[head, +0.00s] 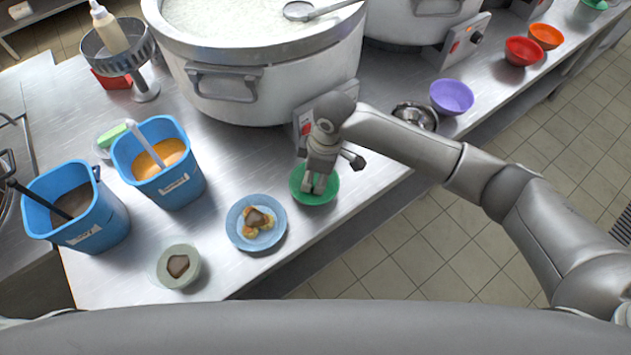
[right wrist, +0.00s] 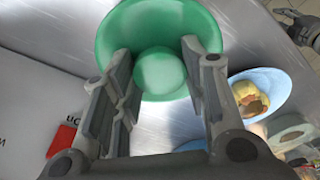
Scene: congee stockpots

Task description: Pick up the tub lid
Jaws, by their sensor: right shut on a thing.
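A green round, dish-shaped piece (head: 325,193) sits at the counter's front edge; I cannot tell for sure whether it is the tub lid or a bowl. My right gripper (head: 314,184) reaches down into it from above and is shut on its middle. In the right wrist view, the fingers stand on either side of a paler green round part (right wrist: 160,72). Two blue open tubs, one with orange contents (head: 182,187) and one with dark contents (head: 97,226), stand at the left. A grey jointed part, likely my left gripper (right wrist: 303,30), is cut off at the right wrist view's edge.
A large stockpot (head: 270,90) with a red-switched control box stands close behind my right gripper. A blue plate with food (head: 240,238) and a pale green dish (head: 165,275) lie to the left. A purple bowl (head: 452,96) and metal bowl (head: 416,112) are to the right.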

